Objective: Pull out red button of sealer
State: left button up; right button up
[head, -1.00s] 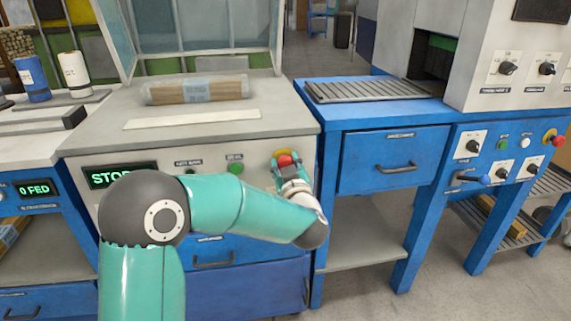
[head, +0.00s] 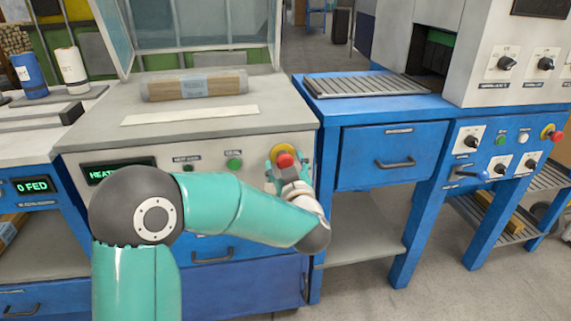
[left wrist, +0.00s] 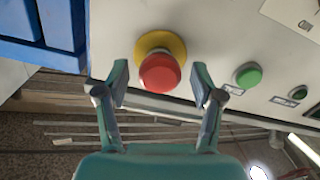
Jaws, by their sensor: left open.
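The sealer (head: 216,150) is a grey-topped machine with a pale front panel. Its red button (head: 285,160) sits on a yellow collar at the right end of that panel. In the left wrist view the red button (left wrist: 160,73) stands out from its yellow collar, between and just beyond the two fingertips. My left gripper (left wrist: 160,85) is open, one finger on each side of the button, with visible gaps. In the head view my left gripper (head: 286,165) is in front of the button. The sealer's display (head: 120,169) starts with "HEAT"; my arm hides the rest. My right gripper is not in view.
A green button (head: 235,163) is left of the red one. A wrapped bundle (head: 194,86) lies on the sealer top. A blue table with a drawer (head: 392,162) adjoins on the right. Another machine has its own red button (head: 557,135) at the far right.

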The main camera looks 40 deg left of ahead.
pick_arm(q)
jog(key=v, duration=1.1)
jog(key=shift+s+d, duration=0.2)
jog(key=shift+d, duration=0.05)
